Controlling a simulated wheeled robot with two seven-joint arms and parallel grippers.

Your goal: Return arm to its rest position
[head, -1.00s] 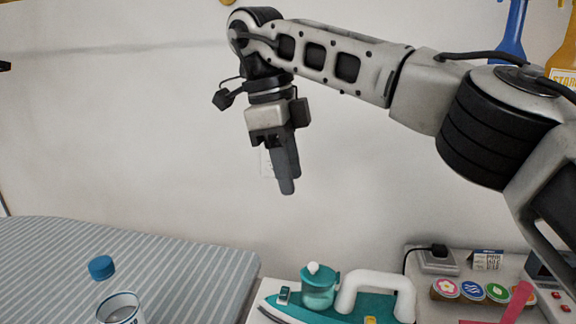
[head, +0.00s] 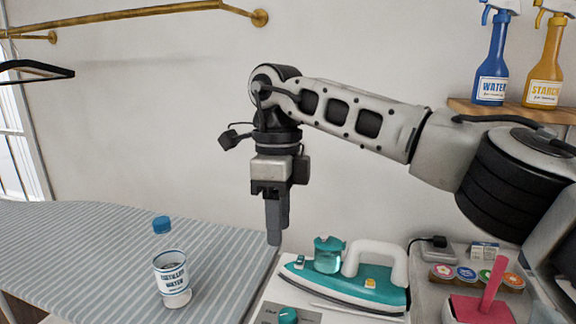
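My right arm reaches in from the right, bent at its wrist, with my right gripper (head: 275,236) pointing down. The gripper hangs in front of the wall, between the striped ironing board and the iron in the picture. Its fingers look close together, seen nearly edge-on, so I cannot tell whether they are shut. I see nothing held below them. My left gripper is not in the head view.
A teal-and-white iron (head: 350,280) sits on a white station at lower middle. Spray bottles (head: 491,55) stand on a shelf (head: 470,106). A brass rail (head: 150,10) crosses upper left.

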